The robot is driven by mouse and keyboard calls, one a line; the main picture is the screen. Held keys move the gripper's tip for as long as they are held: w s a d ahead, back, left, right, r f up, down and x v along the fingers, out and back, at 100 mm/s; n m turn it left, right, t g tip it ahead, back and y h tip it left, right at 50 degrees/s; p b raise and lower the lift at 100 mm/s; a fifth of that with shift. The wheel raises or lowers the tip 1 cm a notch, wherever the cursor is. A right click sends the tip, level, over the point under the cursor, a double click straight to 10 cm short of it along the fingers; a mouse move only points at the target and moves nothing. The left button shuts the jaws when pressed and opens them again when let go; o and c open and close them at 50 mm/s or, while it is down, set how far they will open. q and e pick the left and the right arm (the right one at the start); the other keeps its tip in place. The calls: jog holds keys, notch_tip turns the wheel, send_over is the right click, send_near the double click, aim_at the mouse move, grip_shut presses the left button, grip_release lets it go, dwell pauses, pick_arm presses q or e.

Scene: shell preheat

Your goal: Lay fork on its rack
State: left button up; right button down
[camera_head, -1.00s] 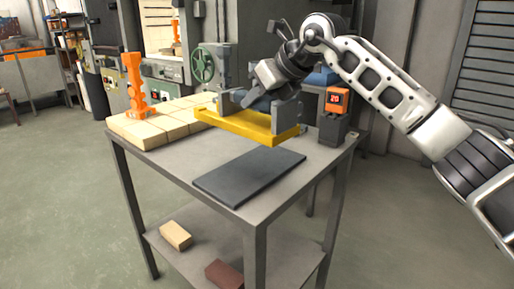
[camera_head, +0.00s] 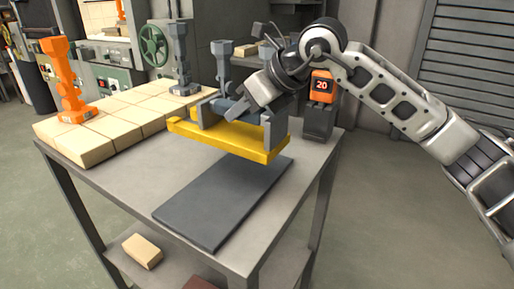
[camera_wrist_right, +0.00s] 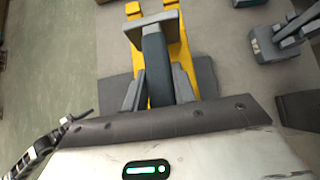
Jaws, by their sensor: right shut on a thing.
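My right gripper (camera_head: 253,102) is shut on the blue-grey handle of the fork (camera_wrist_right: 155,62). The handle runs between its fingers in the right wrist view. In the head view, the gripper is over the far middle of the table. A yellow piece (camera_head: 225,138) with grey uprights lies directly below and along the handle; two parallel yellow bars (camera_wrist_right: 180,50) show beside the handle in the wrist view. I cannot tell where fork and rack divide, or whether the handle rests or hangs just above. The gripper hides part of it. My left gripper is out of view.
Pale bricks (camera_head: 105,128) cover the table's left, with an orange clamp-like post (camera_head: 66,85) on them. Grey posts (camera_head: 180,62) stand behind. A timer box (camera_head: 321,100) reading 20 stands at the right. A dark flat mat (camera_head: 220,205) lies bare in front.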

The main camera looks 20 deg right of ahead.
aim_at(256, 137)
jog(key=s+f, duration=0.1)
jog(key=d+f, duration=0.1)
jog(key=s+f, duration=0.1)
jog(key=f, duration=0.1)
jog(key=shift+s+d, duration=0.3)
jog(key=shift+d, duration=0.1)
jog(key=shift+s+d+f, duration=0.1)
jog(key=shift+s+f, duration=0.05)
jog(key=shift+f, duration=1.6)
jog(key=c, duration=1.1)
grip_release()
jog(key=shift+f, duration=0.15)
jog(key=shift+r+p, duration=0.2)
jog(key=shift+p, duration=0.1)
jog(key=b+v, duration=0.1)
jog(key=v, duration=0.9)
jog(key=shift+s+d+r, duration=0.1)
jog(key=shift+s+d, duration=0.05)
jog(key=shift+d, duration=0.05)
jog(key=shift+s+d+r, duration=0.25)
jog(key=shift+s+r, duration=0.2)
jog(key=shift+r, duration=0.05)
